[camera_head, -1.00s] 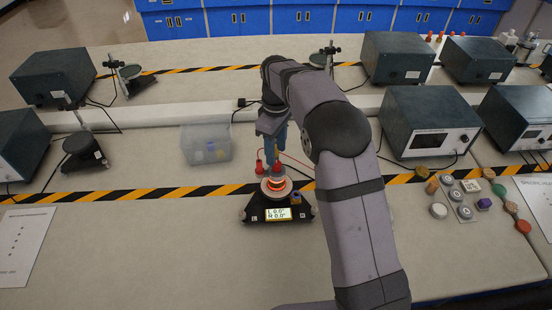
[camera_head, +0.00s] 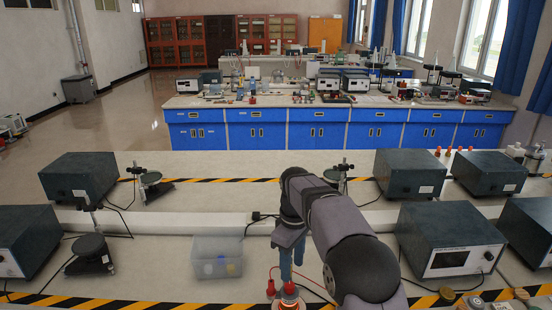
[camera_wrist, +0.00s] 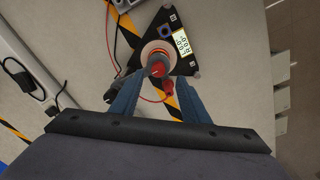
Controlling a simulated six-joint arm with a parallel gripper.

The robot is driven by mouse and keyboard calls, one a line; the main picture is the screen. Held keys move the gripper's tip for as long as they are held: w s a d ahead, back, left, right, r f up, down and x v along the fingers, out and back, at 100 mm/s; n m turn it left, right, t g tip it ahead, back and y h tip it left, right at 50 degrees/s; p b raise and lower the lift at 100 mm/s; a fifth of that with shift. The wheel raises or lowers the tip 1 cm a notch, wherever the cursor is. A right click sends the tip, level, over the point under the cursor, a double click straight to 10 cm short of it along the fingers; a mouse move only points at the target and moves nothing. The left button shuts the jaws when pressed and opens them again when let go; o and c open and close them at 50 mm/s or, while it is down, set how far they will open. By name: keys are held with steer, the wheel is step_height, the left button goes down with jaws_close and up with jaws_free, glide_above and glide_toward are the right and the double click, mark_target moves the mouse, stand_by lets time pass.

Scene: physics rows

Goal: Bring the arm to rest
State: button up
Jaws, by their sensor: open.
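My gripper (camera_wrist: 156,98) is open in the wrist view, its two blue fingers apart with nothing clamped between them. Past the fingertips stands a small round apparatus (camera_wrist: 150,50) on a dark triangular base (camera_wrist: 184,62) with a lit display. A red-topped knob or plug (camera_wrist: 157,70) and another red plug (camera_wrist: 168,90) show in line with the gap between the fingers. In the head view my gripper (camera_head: 287,270) points down above the apparatus, whose upper part (camera_head: 288,294) shows at the bottom edge; its base is out of frame.
A clear plastic bin (camera_head: 217,258) stands left of my arm. Grey instrument boxes (camera_head: 452,240) stand at right and others (camera_head: 78,178) at left. Black stands (camera_head: 90,252) and cables lie on the left side. Small parts (camera_head: 475,301) sit at the lower right.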

steer(key=s+d+f+m, duration=0.2)
steer(key=s+d+m, duration=0.1)
steer(key=s, duration=0.6)
steer(key=s+d+f+m, duration=0.2)
steer(key=s+d+m, duration=0.1)
steer(key=s, duration=0.7)
steer(key=s+d+f+m, duration=0.3)
steer(key=s+m, duration=0.2)
steer(key=s, duration=0.4)
steer(key=shift+s+d, duration=0.2)
steer(key=shift+d, duration=0.1)
